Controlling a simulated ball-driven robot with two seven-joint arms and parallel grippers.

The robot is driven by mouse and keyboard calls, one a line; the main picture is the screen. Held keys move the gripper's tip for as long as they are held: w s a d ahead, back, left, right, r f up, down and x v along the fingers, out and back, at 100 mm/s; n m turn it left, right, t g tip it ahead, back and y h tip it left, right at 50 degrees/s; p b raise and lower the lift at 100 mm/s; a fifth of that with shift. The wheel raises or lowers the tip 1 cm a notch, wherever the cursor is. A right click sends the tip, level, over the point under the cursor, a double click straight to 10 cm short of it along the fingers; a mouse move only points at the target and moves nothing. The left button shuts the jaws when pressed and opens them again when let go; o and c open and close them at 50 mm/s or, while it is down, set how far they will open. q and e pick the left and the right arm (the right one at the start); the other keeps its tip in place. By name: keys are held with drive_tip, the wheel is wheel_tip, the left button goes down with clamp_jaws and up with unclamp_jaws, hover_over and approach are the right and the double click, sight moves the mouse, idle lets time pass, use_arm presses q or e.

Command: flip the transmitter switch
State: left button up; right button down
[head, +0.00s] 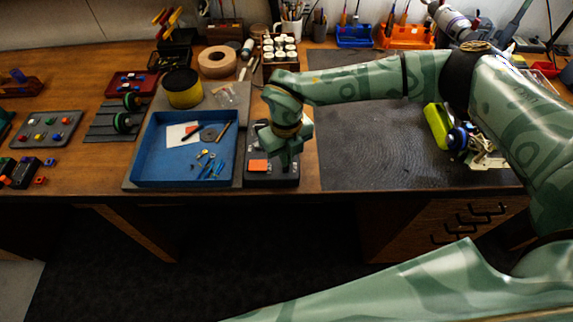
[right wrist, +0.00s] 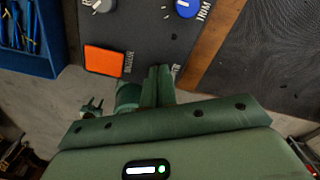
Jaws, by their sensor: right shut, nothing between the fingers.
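The transmitter (head: 272,181) is a dark box at the front edge of the workbench, right of the blue tray. Its orange switch (head: 257,166) shows just left of my right gripper (head: 288,164), which covers part of the box. In the right wrist view the orange switch (right wrist: 103,60) lies on the dark panel (right wrist: 140,32), left of my closed fingertips (right wrist: 158,72). The right gripper is shut and empty, with its tips over or at the panel's near edge. I cannot tell whether they touch it. A blue knob (right wrist: 187,6) is farther up the panel. My left gripper is not in view.
A blue tray (head: 146,165) with small tools and parts stands close left of the transmitter. A dark mat (head: 360,160) to the right has much free room. White-topped jars (head: 280,48) stand behind.

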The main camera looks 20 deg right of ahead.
drive_tip(key=shift+f, duration=0.25)
drive_tip(key=shift+r, duration=0.1)
wheel_tip(320, 180, up, 7)
drive_tip(key=p, duration=0.5)
drive_tip(key=shift+p, duration=0.3)
